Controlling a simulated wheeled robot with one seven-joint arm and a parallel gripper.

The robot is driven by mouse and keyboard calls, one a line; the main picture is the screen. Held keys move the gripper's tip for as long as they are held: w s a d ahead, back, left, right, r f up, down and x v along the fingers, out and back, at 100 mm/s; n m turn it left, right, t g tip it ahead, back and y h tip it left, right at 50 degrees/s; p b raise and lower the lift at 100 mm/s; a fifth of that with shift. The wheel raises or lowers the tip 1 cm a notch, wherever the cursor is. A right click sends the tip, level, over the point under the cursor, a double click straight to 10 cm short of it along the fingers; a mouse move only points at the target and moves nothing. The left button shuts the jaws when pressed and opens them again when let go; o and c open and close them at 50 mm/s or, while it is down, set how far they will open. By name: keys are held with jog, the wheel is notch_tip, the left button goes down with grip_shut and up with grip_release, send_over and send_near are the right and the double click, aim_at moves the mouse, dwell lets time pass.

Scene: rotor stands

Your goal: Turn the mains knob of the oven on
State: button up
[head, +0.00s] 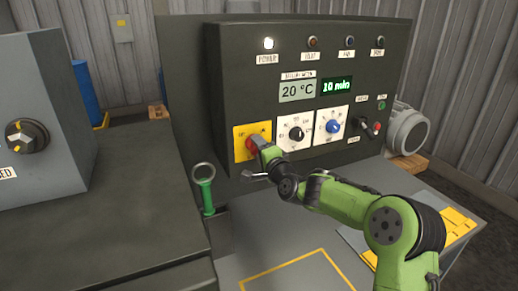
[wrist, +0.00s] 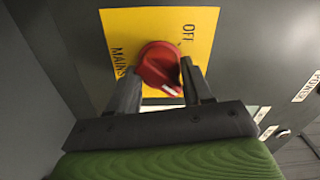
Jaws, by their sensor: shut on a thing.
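The red mains knob (head: 253,146) sits on a yellow plate (head: 240,130) at the lower left of the dark oven control panel (head: 230,70). My gripper (head: 262,150) reaches it from the front right. In the wrist view, my gripper (wrist: 158,70) has one finger on each side of the red knob (wrist: 158,62) and is shut on it. The yellow plate (wrist: 115,22) shows the words OFF and MAINS. A white mark shows on the knob's lower right. The lower part of the plate is hidden by the gripper. The POWER lamp (head: 268,43) glows white.
A black-pointer dial (head: 296,133) and a blue dial (head: 333,126) stand close to the right of the mains knob. The displays read 20 °C (head: 297,91) and 10 min (head: 336,86). A green-handled ring tool (head: 206,190) stands in a holder at the left.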

jog(key=shift+m, duration=0.4)
jog(key=o, duration=1)
jog(key=shift+o, duration=0.2)
jog(key=shift+s+d, duration=0.1)
jog(key=b+v, duration=0.2)
jog(key=v, duration=1.3)
jog(key=shift+s, duration=0.35)
jog(key=shift+d, duration=0.1)
